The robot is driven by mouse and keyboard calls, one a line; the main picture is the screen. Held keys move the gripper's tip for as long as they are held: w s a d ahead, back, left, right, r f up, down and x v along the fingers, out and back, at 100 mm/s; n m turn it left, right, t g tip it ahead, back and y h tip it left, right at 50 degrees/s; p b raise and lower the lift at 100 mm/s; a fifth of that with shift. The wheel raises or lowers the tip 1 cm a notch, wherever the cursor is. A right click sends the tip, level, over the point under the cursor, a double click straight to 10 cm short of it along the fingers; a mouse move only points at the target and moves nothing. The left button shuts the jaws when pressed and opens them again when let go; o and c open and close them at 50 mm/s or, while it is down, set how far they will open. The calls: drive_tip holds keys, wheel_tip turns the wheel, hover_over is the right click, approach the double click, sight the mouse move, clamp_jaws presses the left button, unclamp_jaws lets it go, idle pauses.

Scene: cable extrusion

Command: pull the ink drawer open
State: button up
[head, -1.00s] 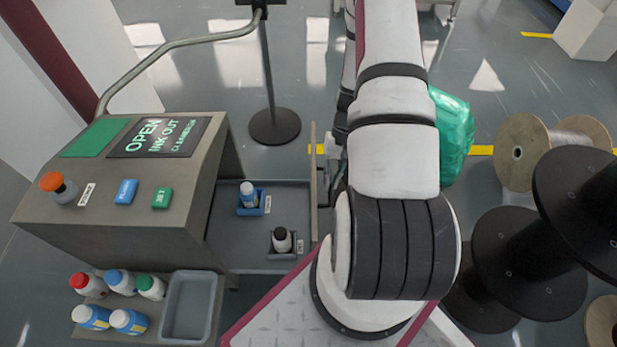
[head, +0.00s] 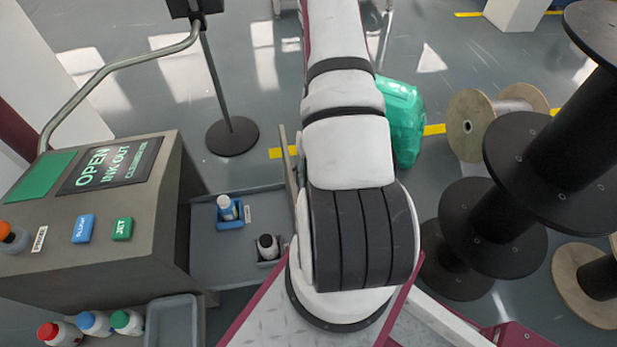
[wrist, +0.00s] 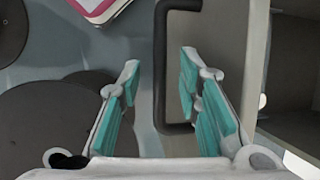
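The ink drawer (head: 235,261) stands out from the right side of the grey machine (head: 140,235) in the head view. Its tray shows, and its upright front panel (head: 287,160) is partly behind my arm. In the wrist view the pale front panel (wrist: 217,35) carries a dark bar handle (wrist: 160,45). My gripper (wrist: 158,72) has two teal-padded fingers spread apart, one on each side of the handle bar. Gaps show between the pads and the bar. My gripper is hidden in the head view.
The drawer holds a white-capped bottle in a blue holder (head: 230,221) and a dark bottle (head: 267,246). A post with a round base (head: 232,136) stands behind. A green bag (head: 403,118) and black spools (head: 490,225) are to the right of my arm.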

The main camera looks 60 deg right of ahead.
drive_tip(key=v, duration=1.2)
idle(0.5)
drive_tip(key=w+a+r+n+h, duration=0.1)
drive_tip(key=w+a+r+n, duration=0.1)
drive_tip(key=a+r, duration=0.85)
drive_tip(key=w+a+r+n+h, duration=0.2)
drive_tip(key=a+r, duration=0.5)
drive_tip(key=r, duration=0.7)
drive_tip(key=s+a+r+n+t+h, duration=0.1)
drive_tip(key=s+a+r+n+t, duration=0.1)
drive_tip(key=s+a+r, duration=0.35)
drive_tip(key=s+a+r+n+t+h, duration=0.1)
drive_tip(key=s+a+r+n, duration=0.1)
drive_tip(key=s+a, duration=0.65)
wheel_tip(320, 180, up, 17)
drive_tip(key=s+d+t+p, duration=0.1)
drive_tip(key=s+t+p, duration=0.1)
drive_tip(key=p, duration=1.3)
drive_tip(key=shift+d+f+n+t, duration=0.2)
drive_tip(key=shift+n+t, duration=0.1)
drive_tip(key=shift+t, duration=0.2)
